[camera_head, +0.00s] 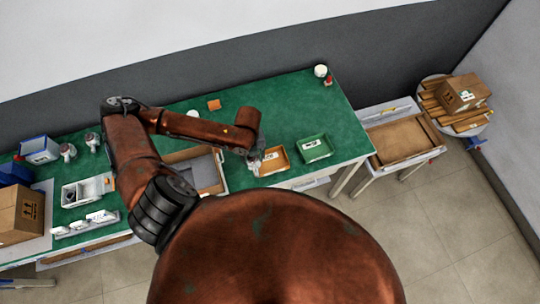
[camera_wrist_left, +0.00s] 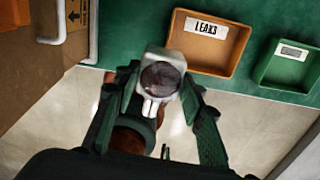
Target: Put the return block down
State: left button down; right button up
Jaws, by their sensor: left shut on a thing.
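My left gripper (camera_head: 253,161) is at the table's front edge, by the left end of the orange tray (camera_head: 272,160). In the left wrist view its fingers (camera_wrist_left: 163,92) are shut on a pale grey block (camera_wrist_left: 154,58) with a dark round face. A green tray (camera_head: 314,148) stands to the right. My right gripper is not in view.
A brown tray (camera_head: 222,185) with a grey inside lies left of my gripper. A small orange block (camera_head: 214,104) and a white round item (camera_head: 321,71) stand at the back of the green table (camera_head: 285,100). Clear table lies behind the two trays.

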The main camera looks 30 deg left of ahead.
pick_arm(q)
jog(key=w+f, duration=0.2)
jog(key=w, duration=0.1)
jog(key=w+d+f, duration=0.1)
jog(key=w+f, duration=0.4)
jog(key=w, duration=0.1)
jog(key=shift+w+d+f+p, duration=0.2)
jog(key=shift+d+f+p, duration=0.15)
jog(key=shift+d+p, duration=0.05)
jog(key=shift+f+p, duration=0.4)
jog(key=shift+f, duration=1.3)
jog(key=c, duration=1.7)
grip_release()
jog(key=o, duration=0.5)
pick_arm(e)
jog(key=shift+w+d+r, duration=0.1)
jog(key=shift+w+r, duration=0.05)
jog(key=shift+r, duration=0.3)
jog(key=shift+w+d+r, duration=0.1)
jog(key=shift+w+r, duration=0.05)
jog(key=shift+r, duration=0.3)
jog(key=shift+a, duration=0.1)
pick_arm(q)
notch_tip(320, 180, up, 12)
jog(key=shift+r+b, duration=0.1)
jog(key=shift+b, duration=0.5)
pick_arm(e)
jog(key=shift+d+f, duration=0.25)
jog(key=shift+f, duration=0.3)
